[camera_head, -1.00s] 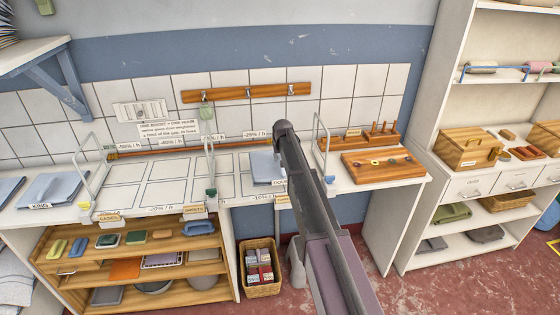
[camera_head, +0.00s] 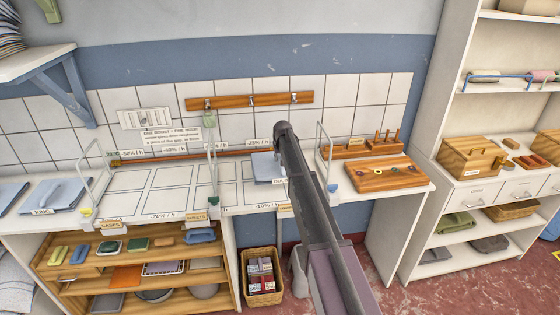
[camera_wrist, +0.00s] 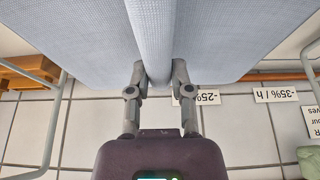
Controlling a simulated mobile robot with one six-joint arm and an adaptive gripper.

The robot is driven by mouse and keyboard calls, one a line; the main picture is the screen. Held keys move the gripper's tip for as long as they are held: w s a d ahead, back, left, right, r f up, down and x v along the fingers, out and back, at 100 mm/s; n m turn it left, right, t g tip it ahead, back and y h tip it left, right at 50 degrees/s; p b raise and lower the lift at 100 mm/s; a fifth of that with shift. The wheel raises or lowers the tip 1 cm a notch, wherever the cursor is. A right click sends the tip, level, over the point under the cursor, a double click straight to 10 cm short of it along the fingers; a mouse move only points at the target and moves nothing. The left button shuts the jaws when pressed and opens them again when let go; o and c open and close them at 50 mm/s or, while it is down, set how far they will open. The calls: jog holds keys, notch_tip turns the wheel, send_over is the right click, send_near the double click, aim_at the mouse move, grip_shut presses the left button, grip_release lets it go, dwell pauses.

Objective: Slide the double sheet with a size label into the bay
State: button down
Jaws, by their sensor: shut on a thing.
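A pale blue folded sheet (camera_head: 262,165) is over the white counter, between the middle wire divider (camera_head: 213,160) and the right wire divider (camera_head: 322,150). My arm hides its right part. A label beginning "DO" shows at its front edge. In the wrist view my gripper (camera_wrist: 157,78) is shut on the raised ridge of the blue sheet (camera_wrist: 90,35), a finger on each side. I cannot tell whether the sheet touches the counter. Outlined bays (camera_head: 150,190) on the counter left of the middle divider are empty.
A blue sheet labelled KING (camera_head: 62,192) lies far left. A hook rail (camera_head: 250,101) runs along the tiled wall. A basket (camera_head: 263,285) is below the counter.

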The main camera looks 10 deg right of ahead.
jog(key=shift+b+x, duration=2.25)
jog(key=shift+x, duration=0.4)
jog(key=shift+s+f, duration=0.15)
jog(key=shift+f, duration=0.2)
jog(key=shift+c, duration=2.2)
grip_release()
jog(key=shift+r, duration=0.25)
jog(key=shift+r, duration=0.15)
jog(key=p+v, duration=0.5)
jog(key=shift+r+p, duration=0.3)
jog(key=shift+r, duration=0.1)
jog(key=s, duration=2.7)
jog(key=shift+s, duration=0.3)
jog(key=shift+f, duration=0.1)
jog(key=s+f+g, duration=0.1)
jog(key=s+g, duration=0.3)
jog(key=s, duration=1.8)
jog(key=shift+s+f, duration=0.2)
jog(key=shift+s, duration=0.05)
